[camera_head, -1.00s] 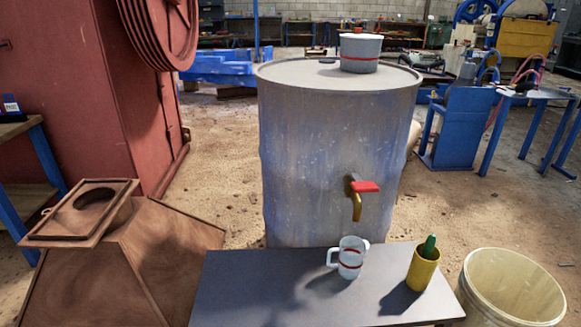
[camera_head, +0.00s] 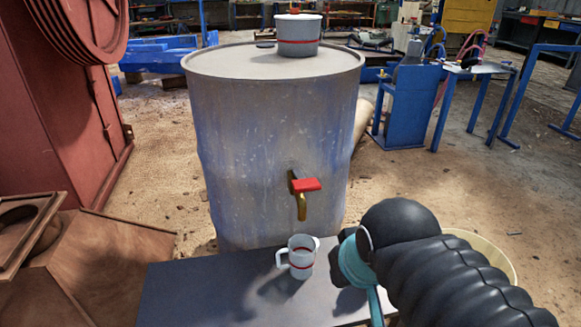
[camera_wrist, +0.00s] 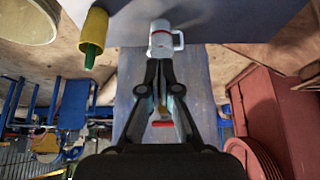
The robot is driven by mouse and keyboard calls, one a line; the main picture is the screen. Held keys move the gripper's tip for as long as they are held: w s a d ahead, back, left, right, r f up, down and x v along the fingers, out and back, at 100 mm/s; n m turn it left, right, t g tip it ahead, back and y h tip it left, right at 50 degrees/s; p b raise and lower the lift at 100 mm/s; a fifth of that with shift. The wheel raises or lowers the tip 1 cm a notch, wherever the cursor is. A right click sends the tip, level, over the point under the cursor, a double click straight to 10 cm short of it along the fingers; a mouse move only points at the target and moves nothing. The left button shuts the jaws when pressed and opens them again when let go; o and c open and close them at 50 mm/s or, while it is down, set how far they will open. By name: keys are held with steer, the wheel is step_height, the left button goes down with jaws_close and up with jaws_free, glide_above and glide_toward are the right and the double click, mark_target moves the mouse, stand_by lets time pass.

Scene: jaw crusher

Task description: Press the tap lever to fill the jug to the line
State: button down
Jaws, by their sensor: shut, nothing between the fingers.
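The white jug (camera_head: 301,263) with a red line stands upright on the dark bench (camera_head: 190,290), below the tap, handle to the left. The jug also shows in the wrist view (camera_wrist: 163,30). The brass tap (camera_head: 302,208) with its red lever (camera_head: 306,185) sticks out of the blue-grey drum (camera_head: 250,130). No water stream shows. In the wrist view the red lever (camera_wrist: 162,124) shows beyond my fingers. My gripper (camera_wrist: 159,68) is shut and empty, its tips overlapping the view just beside the jug; contact is unclear. In the head view my arm hides my fingers.
A grey pot (camera_head: 298,45) with a red band stands on the drum. A pale bin (camera_head: 490,250) is partly behind my arm. Rusty machinery (camera_head: 75,270) lies left of the bench.

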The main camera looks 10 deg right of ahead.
step_height(320, 180, up, 18)
steer(key=r+n+g+p, duration=0.1)
steer(key=n+g+p, duration=0.5)
steer(key=n, duration=1.1)
glide_above(307, 183)
steer(key=w+b, duration=0.2)
steer(key=g, duration=0.2)
steer(key=shift+w+f+n, duration=0.15)
steer(key=shift+w+n, duration=0.35)
steer(key=shift+w, duration=0.25)
steer(key=b+x, duration=0.3)
steer(key=x, duration=1.1)
